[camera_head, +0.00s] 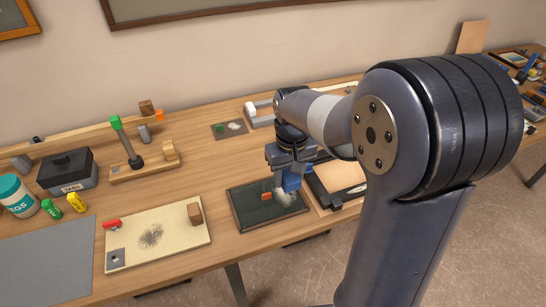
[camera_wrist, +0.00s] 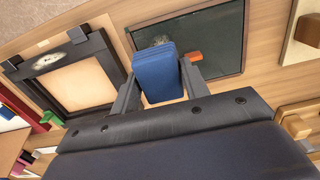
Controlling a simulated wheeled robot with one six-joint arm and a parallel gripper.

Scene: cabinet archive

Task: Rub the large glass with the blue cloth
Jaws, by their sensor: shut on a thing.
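The large glass (camera_head: 250,212) is a dark framed panel lying on the wooden table, with a whitish smudge near its right side and a small orange block on it. It also shows in the wrist view (camera_wrist: 222,35), partly hidden behind the cloth. My gripper (camera_head: 288,163) is over the right part of the glass. It is shut on the blue cloth (camera_wrist: 158,72), a folded blue pad between the two fingers. The cloth also shows in the head view (camera_head: 292,182), just above or at the smudge; I cannot tell whether it touches the glass.
A dark-framed tray (camera_head: 322,192) lies close to the right of the glass. A cream board (camera_head: 185,252) with a dark smudge lies to its left. A smaller dark panel (camera_head: 220,131) is behind. A wooden stand with a green-topped lever (camera_head: 122,137) stands back left.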

